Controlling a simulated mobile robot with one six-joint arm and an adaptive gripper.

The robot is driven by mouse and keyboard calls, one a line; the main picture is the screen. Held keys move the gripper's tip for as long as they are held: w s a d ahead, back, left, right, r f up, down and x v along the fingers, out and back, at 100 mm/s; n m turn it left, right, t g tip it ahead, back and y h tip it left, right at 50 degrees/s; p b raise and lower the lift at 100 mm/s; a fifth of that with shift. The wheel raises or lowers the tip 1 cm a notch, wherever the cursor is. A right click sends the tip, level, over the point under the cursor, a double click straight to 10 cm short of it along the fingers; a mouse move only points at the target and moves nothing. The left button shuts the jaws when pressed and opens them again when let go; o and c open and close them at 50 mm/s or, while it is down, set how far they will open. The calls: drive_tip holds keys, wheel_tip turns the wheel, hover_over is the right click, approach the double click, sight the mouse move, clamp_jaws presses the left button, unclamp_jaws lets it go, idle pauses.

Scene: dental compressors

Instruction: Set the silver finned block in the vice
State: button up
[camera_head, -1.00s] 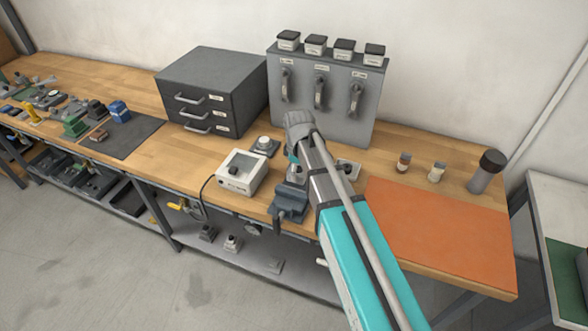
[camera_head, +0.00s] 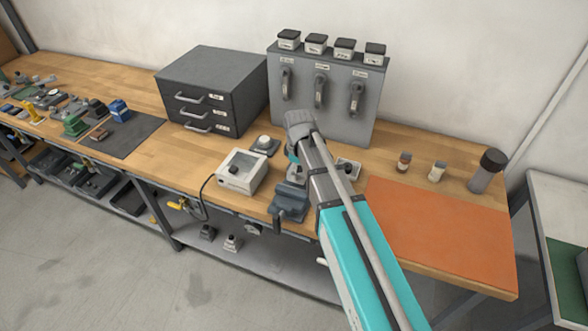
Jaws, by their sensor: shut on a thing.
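The blue-grey vice (camera_head: 289,203) is fixed at the front edge of the wooden workbench. My gripper (camera_head: 296,175) points down just behind and above the vice's jaws, largely covered by my own wrist and forearm. It is shut on a small piece that I take to be the silver finned block. The block's fins and its exact place relative to the jaws cannot be made out, nor whether it touches them.
A small tray (camera_head: 348,168) lies right of my wrist. The grey panel with handles (camera_head: 325,100) and drawer cabinet (camera_head: 211,92) stand behind. The orange mat (camera_head: 437,232) is bare.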

drive_tip(key=shift+f+b, duration=1.2)
idle(1.3)
drive_tip(key=shift+s+f+b, duration=0.2)
drive_tip(key=shift+b, duration=0.15)
drive_tip(key=shift+o, duration=0.4)
drive_tip(key=shift+o, duration=0.5)
drive_tip(key=shift+f, duration=0.15)
drive_tip(key=shift+o, duration=0.2)
drive_tip(key=shift+f, duration=0.1)
